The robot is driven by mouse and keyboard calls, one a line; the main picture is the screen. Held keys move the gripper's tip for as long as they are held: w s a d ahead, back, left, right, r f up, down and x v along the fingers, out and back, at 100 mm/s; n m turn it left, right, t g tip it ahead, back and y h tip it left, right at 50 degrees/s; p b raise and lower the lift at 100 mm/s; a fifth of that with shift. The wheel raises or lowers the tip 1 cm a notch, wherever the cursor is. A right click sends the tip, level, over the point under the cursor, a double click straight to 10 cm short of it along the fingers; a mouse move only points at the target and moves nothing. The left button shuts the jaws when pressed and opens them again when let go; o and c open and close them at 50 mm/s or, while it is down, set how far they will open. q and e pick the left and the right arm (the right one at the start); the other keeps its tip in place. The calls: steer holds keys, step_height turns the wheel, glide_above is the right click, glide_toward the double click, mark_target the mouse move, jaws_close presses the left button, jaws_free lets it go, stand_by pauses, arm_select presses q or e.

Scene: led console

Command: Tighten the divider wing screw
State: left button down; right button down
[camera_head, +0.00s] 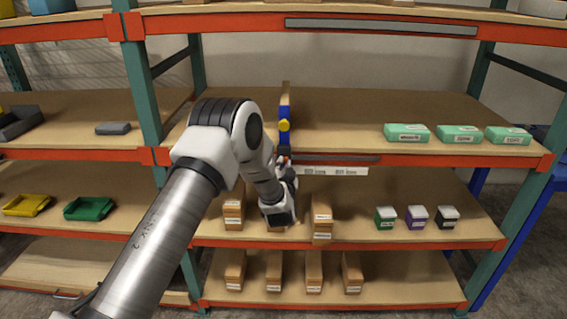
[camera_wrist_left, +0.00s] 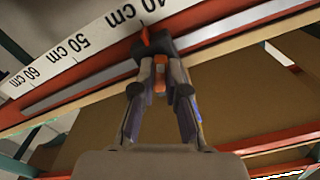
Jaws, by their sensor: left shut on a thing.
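The divider (camera_head: 285,103) stands on the middle shelf, with a blue lower part and a yellow round piece on its front. Below it, at the shelf's front edge, is my left gripper (camera_head: 285,165), seen partly behind its own wrist. In the left wrist view, my left gripper (camera_wrist_left: 159,75) has its fingers closed on an orange piece, the wing screw (camera_wrist_left: 160,68), under a dark clamp body (camera_wrist_left: 152,48). A red pointer (camera_wrist_left: 145,36) sticks up from the clamp beside the scale. The fingers hide much of the screw. My right gripper is not in view.
A white cm scale (camera_wrist_left: 85,45) runs along the orange shelf edge, the pointer near 40. Green-white boxes (camera_head: 458,133) stand to the right on the same shelf. Cardboard boxes (camera_head: 321,212) stand on the shelf below. The shelf around the divider is clear.

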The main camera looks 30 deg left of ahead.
arm_select(q)
steer(key=shift+s+f+m+p, duration=0.1)
steer(key=shift+f+m+p, duration=0.15)
steer(key=shift+m, duration=0.75)
steer(key=c, duration=1.2)
jaws_free()
steer(key=shift+d+r, duration=0.1)
steer(key=shift+r, duration=0.1)
steer(key=v, duration=1.2)
steer(key=shift+s, duration=0.1)
